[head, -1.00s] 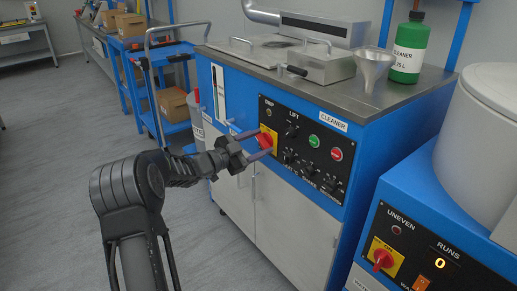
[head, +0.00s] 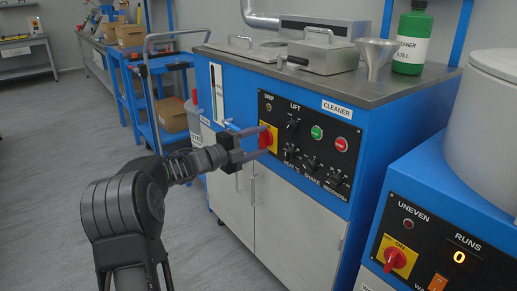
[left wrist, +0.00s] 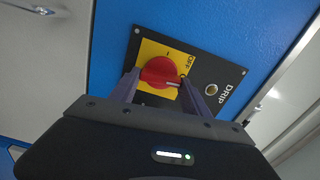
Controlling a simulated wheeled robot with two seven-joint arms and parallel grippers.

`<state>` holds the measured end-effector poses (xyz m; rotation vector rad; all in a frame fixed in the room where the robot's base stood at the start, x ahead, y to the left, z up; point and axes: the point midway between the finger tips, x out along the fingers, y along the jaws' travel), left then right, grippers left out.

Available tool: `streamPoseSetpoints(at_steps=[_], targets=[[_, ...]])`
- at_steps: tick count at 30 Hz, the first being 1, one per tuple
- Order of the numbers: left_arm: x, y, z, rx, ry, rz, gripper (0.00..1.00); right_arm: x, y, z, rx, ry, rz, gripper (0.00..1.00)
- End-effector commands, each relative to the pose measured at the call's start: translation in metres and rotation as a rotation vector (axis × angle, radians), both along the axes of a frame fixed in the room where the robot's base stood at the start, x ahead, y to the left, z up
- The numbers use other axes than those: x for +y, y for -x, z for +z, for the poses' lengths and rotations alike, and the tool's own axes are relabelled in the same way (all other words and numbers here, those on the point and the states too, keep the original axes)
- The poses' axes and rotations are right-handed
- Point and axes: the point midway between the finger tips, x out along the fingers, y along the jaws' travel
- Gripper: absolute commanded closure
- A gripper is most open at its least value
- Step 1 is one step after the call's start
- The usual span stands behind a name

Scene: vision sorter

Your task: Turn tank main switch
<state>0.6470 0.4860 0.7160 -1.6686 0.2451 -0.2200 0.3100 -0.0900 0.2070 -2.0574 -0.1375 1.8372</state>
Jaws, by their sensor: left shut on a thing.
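The tank main switch is a red knob (head: 264,137) on a yellow plate (head: 274,143), at the left end of the cleaner's black panel. My left gripper (head: 261,142) reaches it from the left, with one finger on each side, and is shut on the knob. In the left wrist view the red knob (left wrist: 160,72) sits between the two fingers (left wrist: 162,88). A white mark shows on the knob's right part, and the word OFF stands above and right of it. The fingers cover part of the plate. My right gripper is not in view.
The panel (head: 310,150) also carries a green button (head: 316,132), a red button (head: 341,144) and several black knobs. A second machine at lower right has a similar red switch (head: 391,259). A blue cart (head: 165,125) stands behind. The floor at left is clear.

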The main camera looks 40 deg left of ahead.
Motion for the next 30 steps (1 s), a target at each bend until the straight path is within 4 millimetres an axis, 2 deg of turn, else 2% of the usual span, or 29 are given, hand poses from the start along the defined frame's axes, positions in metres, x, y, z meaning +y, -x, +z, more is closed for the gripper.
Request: streamPoseSetpoints(at_steps=[1, 6, 22, 23, 30], targets=[[-0.0004, 0.0002, -0.0044, -0.005, -0.024, -0.001, 0.86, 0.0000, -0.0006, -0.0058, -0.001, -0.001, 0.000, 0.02], [-0.0006, 0.0001, -0.0035, -0.025, -0.090, -0.001, 0.86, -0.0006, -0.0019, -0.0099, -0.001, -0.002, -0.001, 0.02], [-0.0004, 0.0002, -0.0025, -0.033, -0.124, -0.001, 0.86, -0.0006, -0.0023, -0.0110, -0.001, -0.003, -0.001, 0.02], [-0.0004, 0.0002, -0.0025, -0.033, -0.124, -0.001, 0.45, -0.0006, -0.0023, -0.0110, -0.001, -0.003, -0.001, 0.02], [-0.0003, 0.0001, -0.0018, -0.035, -0.122, -0.001, 0.25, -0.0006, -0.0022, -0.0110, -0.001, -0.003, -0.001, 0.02]])
